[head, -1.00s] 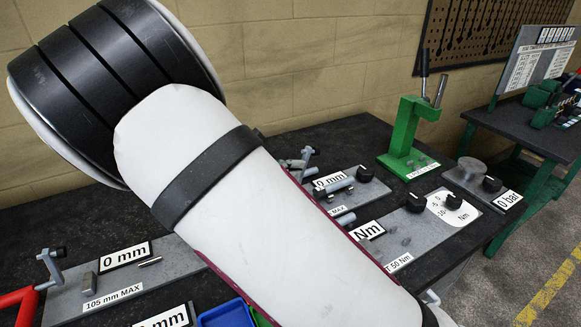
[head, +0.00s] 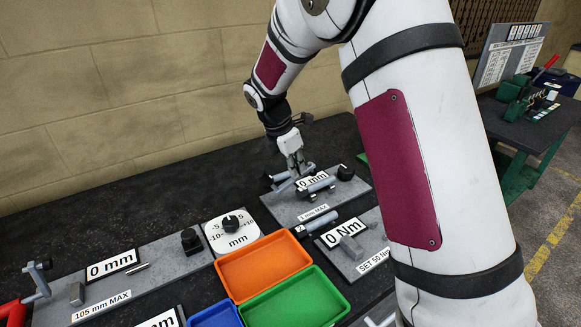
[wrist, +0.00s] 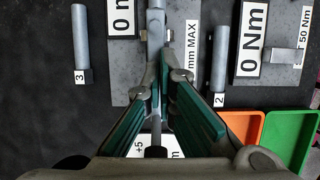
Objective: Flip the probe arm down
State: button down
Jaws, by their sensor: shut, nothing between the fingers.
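The gauge station with a grey plate (head: 300,208), marked "0 mm" and a "mm MAX" label, stands at the back middle of the bench in the head view. A grey bar (head: 318,186) lies across it, with a black knob (head: 345,173) at its right. My gripper (head: 294,158) points down at the station's left part, and its tips are too small there to judge contact. In the wrist view my shut gripper (wrist: 160,72) shows green finger pads, with a grey bar (wrist: 156,20) just beyond the tips. I cannot tell which piece is the probe arm.
Orange (head: 262,264), green (head: 296,303) and blue (head: 215,316) trays stand in front. A dial plate (head: 231,231) is to the left. A "0 Nm" station (head: 350,240) is to the right. Loose grey rods numbered 3 (wrist: 80,38) and 2 (wrist: 219,60) flank the station.

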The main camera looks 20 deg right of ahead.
jog(key=y, duration=0.1)
jog(key=d+f+y, duration=0.1)
jog(key=shift+w+d+f+g+y, duration=0.2)
jog(key=shift+f+g+y, duration=0.1)
jog(key=shift+g, duration=0.1)
jog(key=shift+f, duration=0.3)
jog(key=shift+d+f, duration=0.15)
